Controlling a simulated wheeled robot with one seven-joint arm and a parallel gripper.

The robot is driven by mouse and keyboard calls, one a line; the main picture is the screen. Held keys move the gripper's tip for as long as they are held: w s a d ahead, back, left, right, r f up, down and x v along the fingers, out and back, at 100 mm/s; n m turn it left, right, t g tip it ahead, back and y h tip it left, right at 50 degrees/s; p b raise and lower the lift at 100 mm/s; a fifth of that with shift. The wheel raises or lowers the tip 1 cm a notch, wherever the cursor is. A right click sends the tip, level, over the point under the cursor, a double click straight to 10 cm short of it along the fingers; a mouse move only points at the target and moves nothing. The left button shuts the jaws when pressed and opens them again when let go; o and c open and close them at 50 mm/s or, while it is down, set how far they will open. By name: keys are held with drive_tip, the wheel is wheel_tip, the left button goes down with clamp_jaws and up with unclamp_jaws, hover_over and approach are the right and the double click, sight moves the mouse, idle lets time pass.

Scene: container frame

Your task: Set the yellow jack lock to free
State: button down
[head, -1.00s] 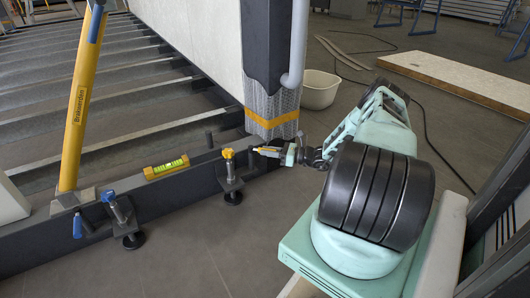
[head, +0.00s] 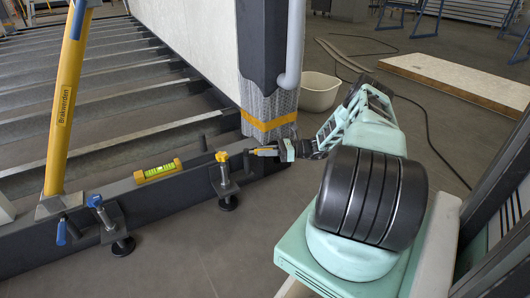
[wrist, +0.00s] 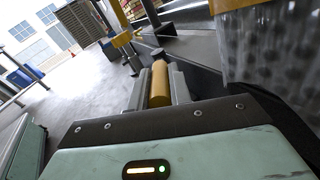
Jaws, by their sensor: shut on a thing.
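The yellow jack (head: 225,182) stands upright at the beam, with a yellow top and a dark round foot. It also appears in the wrist view (wrist: 123,42), left of the fingers. My gripper (head: 267,151) is right of it, beside the beam's end. In the wrist view my gripper (wrist: 159,88) is shut on a yellow cylindrical handle (wrist: 160,84), which lies between the two grey fingers and points away from me. The handle shows as a small yellow piece in the head view (head: 264,150). Its far attachment is partly hidden.
A blue jack (head: 111,222) with a blue handle stands farther left. A yellow level (head: 158,170) lies on the dark beam (head: 180,190). A wrapped column base (head: 268,110) with a yellow strap stands close behind my gripper. The floor in front is clear.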

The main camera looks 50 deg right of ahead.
drive_tip(key=c, duration=1.3)
unclamp_jaws()
drive_tip(key=p+v, duration=0.4)
drive_tip(key=v, duration=1.3)
drive_tip(key=shift+s, duration=0.2)
drive_tip(key=shift+d, duration=0.15)
